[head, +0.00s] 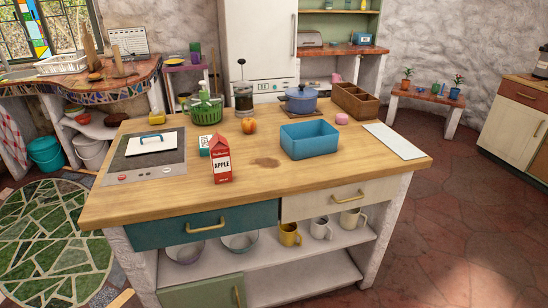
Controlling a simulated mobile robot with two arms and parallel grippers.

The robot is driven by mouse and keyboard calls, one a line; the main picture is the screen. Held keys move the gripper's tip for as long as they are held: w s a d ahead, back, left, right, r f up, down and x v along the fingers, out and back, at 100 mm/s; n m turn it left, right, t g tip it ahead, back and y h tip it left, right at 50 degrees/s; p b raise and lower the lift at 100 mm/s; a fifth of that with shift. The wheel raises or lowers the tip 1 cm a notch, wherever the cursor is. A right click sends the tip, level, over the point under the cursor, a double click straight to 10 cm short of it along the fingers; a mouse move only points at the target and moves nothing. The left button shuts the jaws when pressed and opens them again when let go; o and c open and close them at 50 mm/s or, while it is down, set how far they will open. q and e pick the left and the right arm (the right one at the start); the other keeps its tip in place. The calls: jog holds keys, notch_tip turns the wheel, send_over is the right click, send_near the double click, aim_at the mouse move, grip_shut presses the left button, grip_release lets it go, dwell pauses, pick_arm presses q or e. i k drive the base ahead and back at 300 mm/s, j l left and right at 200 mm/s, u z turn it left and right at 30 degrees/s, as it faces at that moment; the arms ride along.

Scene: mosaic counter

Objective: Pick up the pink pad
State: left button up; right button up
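A small, rounded pink thing (342,118), which looks like the pink pad, lies on the wooden top of the island counter (350,170). It is just behind and right of the blue rectangular bin (309,140) and in front of the brown divided box (356,100). It appears to stand apart from both. Neither of my grippers is in view.
A white board (394,141) lies at the counter's right end. The front right of the top is clear.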

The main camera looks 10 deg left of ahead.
aim_at(341, 119)
jog(key=z, duration=0.6)
jog(key=i+l+z, duration=0.1)
jog(key=i+z, duration=0.2)
jog(key=i, duration=0.3)
jog(key=i+z, duration=0.3)
jog(key=i, duration=0.3)
jog(key=i+j+z, duration=0.35)
jog(key=i, duration=0.25)
jog(key=i+l, duration=0.15)
jog(key=i, duration=0.6)
jog(key=i+l, duration=0.2)
jog(key=i, duration=0.6)
jog(key=i+j+u, duration=0.1)
jog(key=i+u, duration=0.6)
jog(key=u, duration=0.2)
jog(key=i+l+u, duration=0.15)
jog(key=i+u, duration=0.25)
jog(key=i+j+u, duration=0.1)
jog(key=i+u, duration=0.2)
jog(key=i, duration=0.25)
jog(key=i+u, duration=0.3)
jog(key=i, duration=0.25)
jog(key=i+l+u, duration=0.15)
jog(key=i, duration=0.4)
jog(key=i+l+u, duration=0.15)
jog(key=i, duration=0.35)
jog(key=i+l+u, duration=0.1)
jog(key=i+l, duration=0.15)
jog(key=i, duration=0.3)
jog(key=u, duration=2.75)
